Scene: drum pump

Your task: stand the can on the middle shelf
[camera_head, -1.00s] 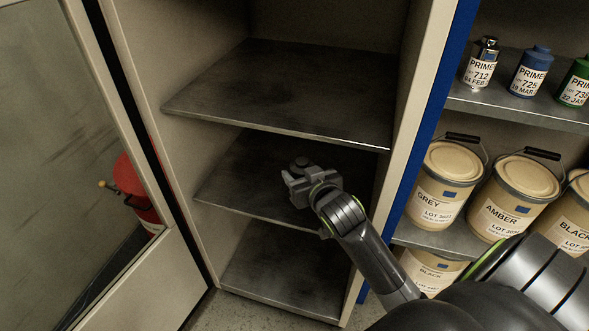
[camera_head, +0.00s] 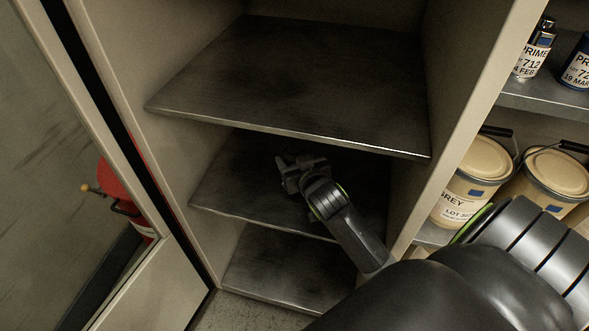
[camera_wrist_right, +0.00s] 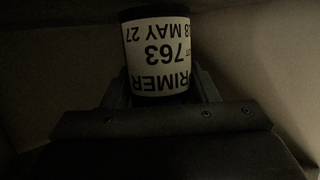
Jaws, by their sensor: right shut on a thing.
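The can (camera_wrist_right: 156,55) shows in the right wrist view, dark with a pale label reading PRIMER 763, upside down in that picture. My right gripper (camera_wrist_right: 160,90) is shut on it, one finger on each side. In the head view my right gripper (camera_head: 290,165) reaches into the cabinet, over the middle shelf (camera_head: 255,190) and below the upper shelf. The can is hidden there behind the gripper. I cannot tell whether the can touches the shelf. My left gripper is not in view.
The upper shelf (camera_head: 290,75) is bare and overhangs the arm. A bottom shelf (camera_head: 285,270) is clear. The open glass door (camera_head: 60,150) stands at left, with a red extinguisher (camera_head: 125,190) behind it. Paint tins (camera_head: 470,180) stand on shelving at right.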

